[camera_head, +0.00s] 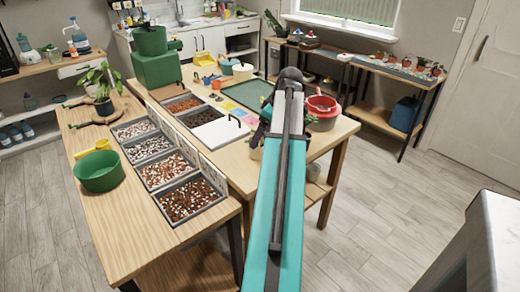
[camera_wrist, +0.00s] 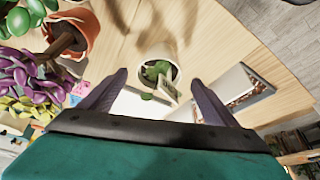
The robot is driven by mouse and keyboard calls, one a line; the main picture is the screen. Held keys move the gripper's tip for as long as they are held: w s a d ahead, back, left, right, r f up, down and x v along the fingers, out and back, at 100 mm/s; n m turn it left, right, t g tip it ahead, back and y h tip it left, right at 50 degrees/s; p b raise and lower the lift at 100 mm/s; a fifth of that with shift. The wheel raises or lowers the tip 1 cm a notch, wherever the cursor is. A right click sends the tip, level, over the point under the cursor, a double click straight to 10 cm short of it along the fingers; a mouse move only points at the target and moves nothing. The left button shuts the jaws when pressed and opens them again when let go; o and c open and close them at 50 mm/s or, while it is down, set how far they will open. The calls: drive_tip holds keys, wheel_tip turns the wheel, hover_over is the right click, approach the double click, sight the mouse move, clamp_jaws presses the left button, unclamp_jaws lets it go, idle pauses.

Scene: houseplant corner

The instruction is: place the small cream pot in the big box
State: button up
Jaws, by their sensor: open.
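In the wrist view, a small cream pot (camera_wrist: 158,50) holding a green plant stands on the wooden table, just beyond my gripper (camera_wrist: 157,80). The two dark fingers are apart, with the pot ahead of the gap between them and nothing held. A large green box (camera_head: 157,69) stands at the table's far left corner with a green pot on top. I cannot tell whether it is the big box.
In the wrist view, a terracotta pot (camera_wrist: 80,30) with leafy plants crowds the left, and a gravel tray (camera_wrist: 240,92) lies right. In the head view, gravel trays (camera_head: 190,198), a green bowl (camera_head: 100,172) and a red pot (camera_head: 322,106) occupy the tables.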

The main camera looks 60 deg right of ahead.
sight(258, 149)
drive_tip(key=shift+p+x, duration=0.35)
drive_tip(key=shift+x, duration=2.25)
drive_tip(key=shift+d, duration=0.1)
drive_tip(key=c, duration=1.3)
drive_tip(key=shift+c, duration=0.2)
drive_tip(key=shift+r, duration=0.2)
